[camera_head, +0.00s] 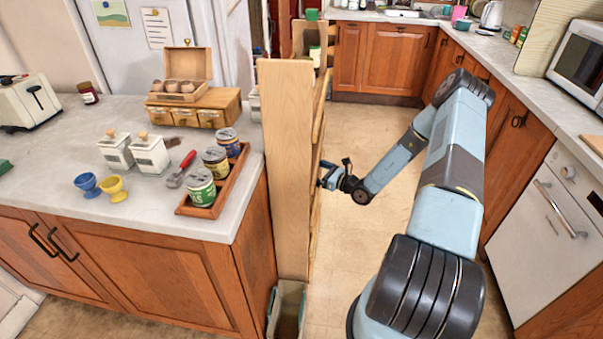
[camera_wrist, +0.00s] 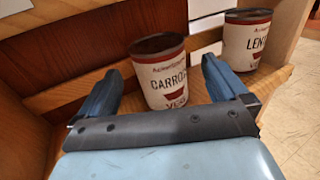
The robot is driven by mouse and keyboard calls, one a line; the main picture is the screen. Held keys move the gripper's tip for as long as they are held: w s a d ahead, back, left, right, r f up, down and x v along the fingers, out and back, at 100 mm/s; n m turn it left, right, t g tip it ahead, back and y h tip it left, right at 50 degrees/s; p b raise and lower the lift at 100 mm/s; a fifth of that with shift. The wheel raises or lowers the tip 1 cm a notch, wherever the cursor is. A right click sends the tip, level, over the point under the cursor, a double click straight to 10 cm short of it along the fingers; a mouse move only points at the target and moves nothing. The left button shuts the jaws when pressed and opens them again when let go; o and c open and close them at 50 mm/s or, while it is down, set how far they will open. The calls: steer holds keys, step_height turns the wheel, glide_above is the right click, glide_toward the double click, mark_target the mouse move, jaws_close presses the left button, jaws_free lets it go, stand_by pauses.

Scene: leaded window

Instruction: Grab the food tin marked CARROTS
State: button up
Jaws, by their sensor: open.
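The tin marked CARROTS (camera_wrist: 165,75), white and dark red with a dark top, stands upright on a wooden shelf (camera_wrist: 60,98) in the wrist view. My gripper (camera_wrist: 168,85) is open, with one blue finger on each side of the tin's lower part. I cannot tell whether either finger touches it. The base of the tin is partly hidden by my gripper. In the head view my gripper (camera_head: 328,176) reaches in at the right side of the tall wooden shelf unit (camera_head: 285,150), and the tin is hidden there.
A similar tin whose label begins LEN (camera_wrist: 246,42) stands close to the right on the shelf. A low wooden rail runs behind the tins. In the head view, a wooden tray (camera_head: 236,180) with several tins sits on the left counter (camera_head: 130,195). The floor (camera_head: 365,135) beside the unit is clear.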

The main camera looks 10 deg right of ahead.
steer(key=x, duration=0.5)
steer(key=shift+a+r, duration=0.1)
steer(key=shift+r, duration=0.05)
steer(key=c, duration=1.4)
